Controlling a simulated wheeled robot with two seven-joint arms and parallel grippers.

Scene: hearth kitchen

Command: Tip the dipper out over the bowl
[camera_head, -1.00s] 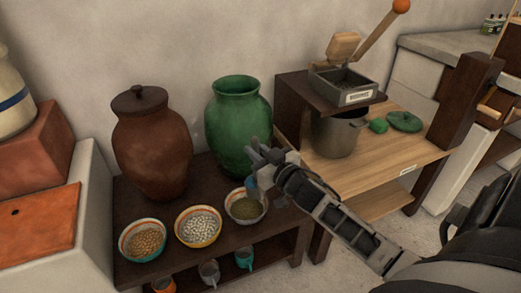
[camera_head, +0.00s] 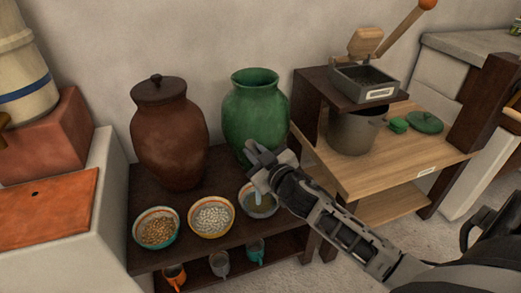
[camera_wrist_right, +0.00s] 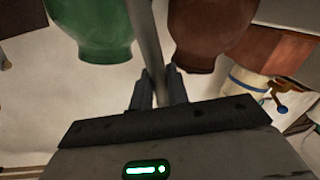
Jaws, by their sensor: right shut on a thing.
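My right gripper (camera_head: 262,164) is shut on the dipper, whose grey rod-like handle (camera_wrist_right: 147,40) runs between the fingers (camera_wrist_right: 160,88) in the right wrist view. The gripper covers part of this bowl's back right. The dipper's cup and its contents are not clearly seen. Two more bowls stand to the left, one with white beans (camera_head: 212,217) and one with orange-brown beans (camera_head: 157,232). My left gripper is not in view.
A green jar (camera_head: 255,110) stands close behind the gripper, with a brown lidded jar (camera_head: 168,135) to its left. Several mugs sit on the lower shelf. At right a wooden table (camera_head: 390,172) holds a metal pot (camera_head: 352,132) under a grinder (camera_head: 365,82).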

